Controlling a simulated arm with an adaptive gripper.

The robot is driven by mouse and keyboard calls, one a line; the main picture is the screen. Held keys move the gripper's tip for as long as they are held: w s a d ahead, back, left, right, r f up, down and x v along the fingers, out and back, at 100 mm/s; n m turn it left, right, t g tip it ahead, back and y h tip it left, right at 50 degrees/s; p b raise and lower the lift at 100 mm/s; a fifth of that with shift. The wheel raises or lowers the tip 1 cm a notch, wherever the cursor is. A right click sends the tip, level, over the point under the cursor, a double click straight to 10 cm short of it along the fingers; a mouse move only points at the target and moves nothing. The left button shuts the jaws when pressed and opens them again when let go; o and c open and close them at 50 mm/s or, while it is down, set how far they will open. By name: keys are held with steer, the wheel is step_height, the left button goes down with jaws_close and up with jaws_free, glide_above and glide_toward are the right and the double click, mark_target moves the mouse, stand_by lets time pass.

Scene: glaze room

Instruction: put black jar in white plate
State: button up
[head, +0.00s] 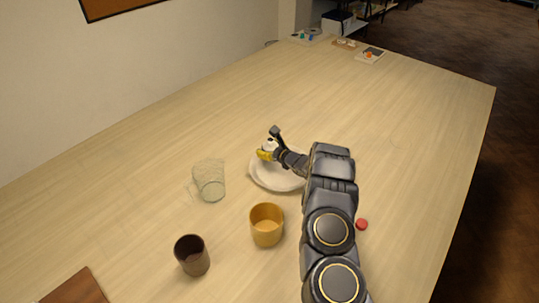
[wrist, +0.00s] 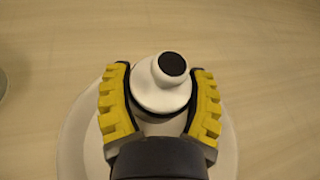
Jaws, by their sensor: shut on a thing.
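My gripper (wrist: 160,100) is shut on a jar (wrist: 158,92), with one yellow-padded finger on each side of it. From above I see its white top and a round knob with a dark end. A dark edge shows below the white top, and the rest of its body is hidden. The white plate (wrist: 75,145) lies beneath the gripper and jar. In the head view, my gripper (head: 268,152) is over the far left part of the plate (head: 272,183), and the jar is mostly hidden. I cannot tell whether the jar touches the plate.
A clear glass jug (head: 208,182) stands left of the plate. A yellow-orange cup (head: 267,226) and a dark brown cup (head: 192,256) stand nearer. A small red ball (head: 362,224) lies right of my arm. A brown board (head: 78,289) is at lower left. The far table is mostly clear.

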steer(key=shift+f, duration=1.5)
steer(key=shift+f, duration=0.15)
steer(key=o, duration=1.1)
